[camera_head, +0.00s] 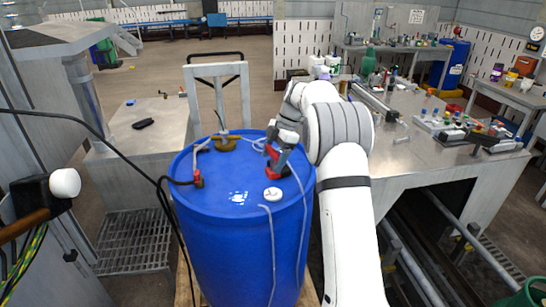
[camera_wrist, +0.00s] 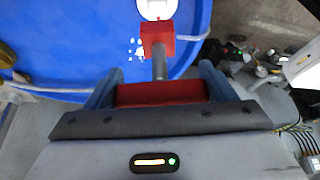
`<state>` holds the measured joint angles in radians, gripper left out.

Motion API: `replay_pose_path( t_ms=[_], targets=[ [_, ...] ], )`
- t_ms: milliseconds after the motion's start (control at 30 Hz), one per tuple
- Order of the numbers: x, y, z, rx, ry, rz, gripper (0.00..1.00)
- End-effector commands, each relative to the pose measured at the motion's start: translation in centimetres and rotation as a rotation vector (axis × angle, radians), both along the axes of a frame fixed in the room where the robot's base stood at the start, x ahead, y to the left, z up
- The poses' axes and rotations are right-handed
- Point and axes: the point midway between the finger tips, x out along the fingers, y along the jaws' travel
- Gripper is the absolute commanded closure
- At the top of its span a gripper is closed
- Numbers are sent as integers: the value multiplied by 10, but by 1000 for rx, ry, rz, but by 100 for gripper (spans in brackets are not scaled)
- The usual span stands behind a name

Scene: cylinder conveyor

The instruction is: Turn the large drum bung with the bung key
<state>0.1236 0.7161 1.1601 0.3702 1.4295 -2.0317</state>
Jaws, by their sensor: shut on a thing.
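The blue drum (camera_head: 235,215) stands upright in the middle of the head view, its top facing up. A white round bung (camera_head: 273,194) sits on the drum's top at the front right; it also shows cut off at the top of the wrist view (camera_wrist: 155,8). My gripper (camera_head: 281,158) is over the right part of the drum's top. It is shut on the red bung key (camera_wrist: 160,93), with a grey shaft and a red block at its far end. In the wrist view the block lies just short of the white bung; I cannot tell whether they touch.
A red fitting with a hose (camera_head: 198,179) and a brass fitting (camera_head: 224,143) stand on the drum's top. A hand truck (camera_head: 218,72) is behind the drum. A metal bench (camera_head: 420,165) with tools is at the right, and a small table (camera_head: 148,127) at the left.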

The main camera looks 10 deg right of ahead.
Motion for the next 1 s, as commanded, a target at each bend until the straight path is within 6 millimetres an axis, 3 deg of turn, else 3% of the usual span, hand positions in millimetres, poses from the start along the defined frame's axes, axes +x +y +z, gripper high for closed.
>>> replay_pose_path(
  t_ms=[500,1000],
  targets=[
    [0,0,-46,0,-1,0,59],
    [0,0,-48,0,-1,-1,59]
  ],
)
